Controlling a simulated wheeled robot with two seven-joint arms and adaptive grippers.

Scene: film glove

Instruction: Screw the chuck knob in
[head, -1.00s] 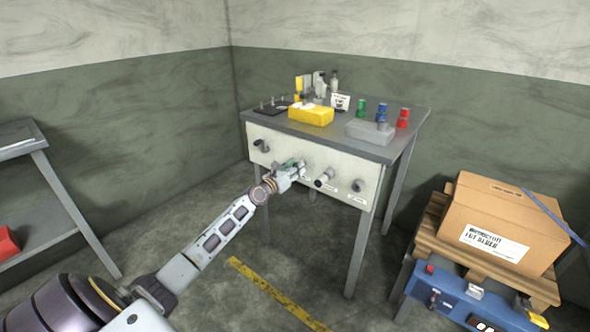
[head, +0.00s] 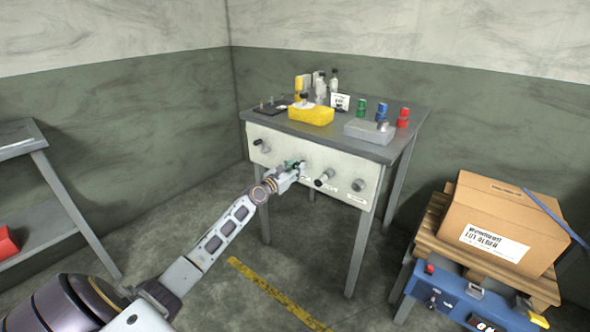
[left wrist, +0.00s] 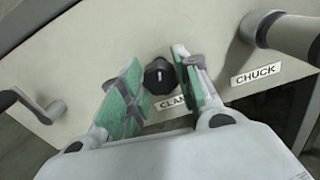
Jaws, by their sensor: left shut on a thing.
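A pale panel (head: 278,149) on the front of a grey table carries several knobs and a crank. My left gripper (head: 299,169) is at the panel. In the left wrist view its green-padded fingers (left wrist: 160,82) are on both sides of a small black knob (left wrist: 158,76) with a white mark, above a partly hidden label reading "CLAM". The gripper is shut on this knob. The chuck knob (left wrist: 285,32), a thick grey cylinder above the "CHUCK" label, sticks out to the right, apart from the fingers. It also shows in the head view (head: 324,178). My right gripper is out of view.
A crank (left wrist: 30,108) sticks out left of the fingers. Another knob (head: 358,185) is at the panel's right. The tabletop (head: 340,140) holds a yellow block (head: 311,116), a grey box (head: 368,132) and coloured knobs. A cardboard box (head: 500,220) stands at the right.

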